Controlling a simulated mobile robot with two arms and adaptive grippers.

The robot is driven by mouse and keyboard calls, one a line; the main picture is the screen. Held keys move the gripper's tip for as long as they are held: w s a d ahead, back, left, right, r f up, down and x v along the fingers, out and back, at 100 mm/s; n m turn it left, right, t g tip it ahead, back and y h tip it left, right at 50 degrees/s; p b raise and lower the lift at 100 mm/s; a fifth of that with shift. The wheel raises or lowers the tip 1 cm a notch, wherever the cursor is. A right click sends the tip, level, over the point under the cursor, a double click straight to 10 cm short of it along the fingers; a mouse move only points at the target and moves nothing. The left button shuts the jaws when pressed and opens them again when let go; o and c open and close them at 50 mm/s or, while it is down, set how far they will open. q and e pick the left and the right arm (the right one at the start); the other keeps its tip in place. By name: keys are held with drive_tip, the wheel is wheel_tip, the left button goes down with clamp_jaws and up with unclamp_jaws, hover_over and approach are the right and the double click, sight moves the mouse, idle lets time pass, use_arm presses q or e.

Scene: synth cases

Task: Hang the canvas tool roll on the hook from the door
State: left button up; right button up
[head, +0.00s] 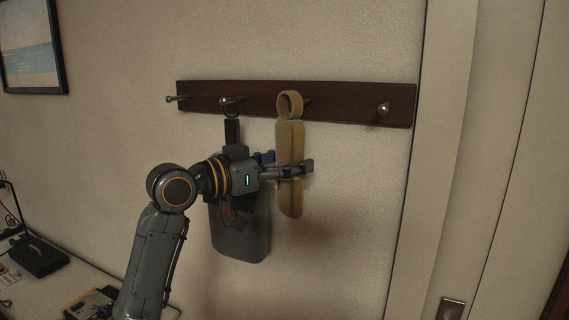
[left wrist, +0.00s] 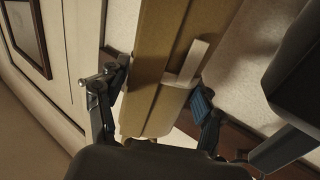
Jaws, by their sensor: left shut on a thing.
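The tan canvas tool roll (head: 289,145) hangs upright in front of the wall, its loop (head: 291,95) at the top. My left gripper (head: 289,166) is shut on its middle. In the left wrist view the roll (left wrist: 160,70) lies between the two fingers (left wrist: 155,112). The loop overlaps a hook (head: 307,101) of the dark wooden rail (head: 345,104); I cannot tell whether it is around the hook or in front of it. The hook nearest the door (head: 384,108) is bare. My right gripper is not in view.
A dark grey bag (head: 240,235) hangs from a hook just left of the roll, partly behind my left arm. The leftmost hook (head: 172,98) is bare. The door (head: 500,180) and its frame are at right. A desk with small items stands at lower left.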

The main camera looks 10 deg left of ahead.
use_arm(q)
drive_tip(key=shift+w+d+f, duration=0.15)
drive_tip(key=shift+w+f, duration=0.05)
drive_tip(key=shift+w, duration=0.55)
drive_tip(key=shift+w+d+f, duration=0.1)
drive_tip(key=shift+w+f, duration=0.05)
drive_tip(key=shift+w, duration=0.65)
drive_tip(key=shift+w+d+f, duration=0.15)
drive_tip(key=shift+w+f, duration=0.05)
drive_tip(key=shift+w, duration=0.55)
drive_tip(key=o, duration=1.4)
